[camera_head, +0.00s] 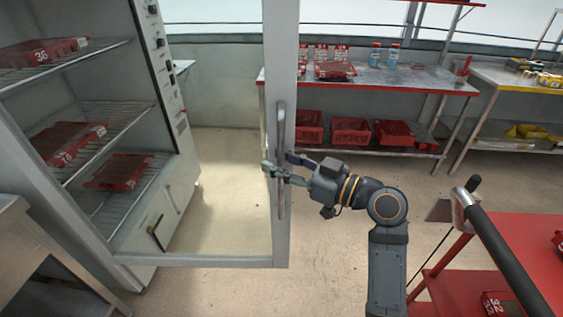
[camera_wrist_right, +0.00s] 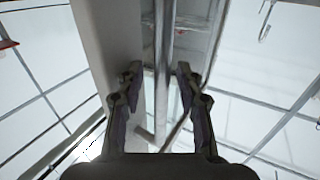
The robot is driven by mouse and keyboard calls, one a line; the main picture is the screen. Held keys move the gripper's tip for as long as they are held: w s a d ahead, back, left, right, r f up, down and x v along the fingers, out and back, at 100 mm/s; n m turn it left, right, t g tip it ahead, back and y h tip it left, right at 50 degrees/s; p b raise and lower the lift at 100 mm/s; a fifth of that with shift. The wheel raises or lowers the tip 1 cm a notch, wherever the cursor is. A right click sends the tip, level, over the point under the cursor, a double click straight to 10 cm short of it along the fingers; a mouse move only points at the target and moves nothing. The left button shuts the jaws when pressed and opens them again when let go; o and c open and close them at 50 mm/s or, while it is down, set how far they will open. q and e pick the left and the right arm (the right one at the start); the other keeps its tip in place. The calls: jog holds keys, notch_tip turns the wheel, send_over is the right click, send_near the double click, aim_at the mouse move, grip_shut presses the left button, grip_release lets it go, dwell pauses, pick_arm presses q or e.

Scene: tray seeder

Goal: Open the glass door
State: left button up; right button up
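The glass door (camera_head: 205,261) has a pale frame and a clear pane. It stands swung out from the cabinet (camera_head: 20,155), its handle-side edge clear of the cabinet's right wall. A long upright metal handle (camera_head: 281,118) runs along that edge and shows in the wrist view as a bar (camera_wrist_right: 161,75). My right gripper (camera_head: 268,171) is at the handle's middle. In the wrist view the right gripper's fingers (camera_wrist_right: 158,82) are apart, one on each side of the bar, with gaps showing. My left gripper is not in view.
Red trays (camera_head: 72,143) lie on the cabinet's wire shelves. A red cart (camera_head: 510,262) with a dark push bar (camera_head: 505,255) stands at the lower right. Floor (camera_head: 330,240) is free around the door's edge.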

aim_at(281, 115)
notch_tip(281, 115, up, 10)
jog(key=shift+f, duration=0.2)
jog(key=shift+w+r, duration=0.15)
jog(key=shift+r, duration=0.1)
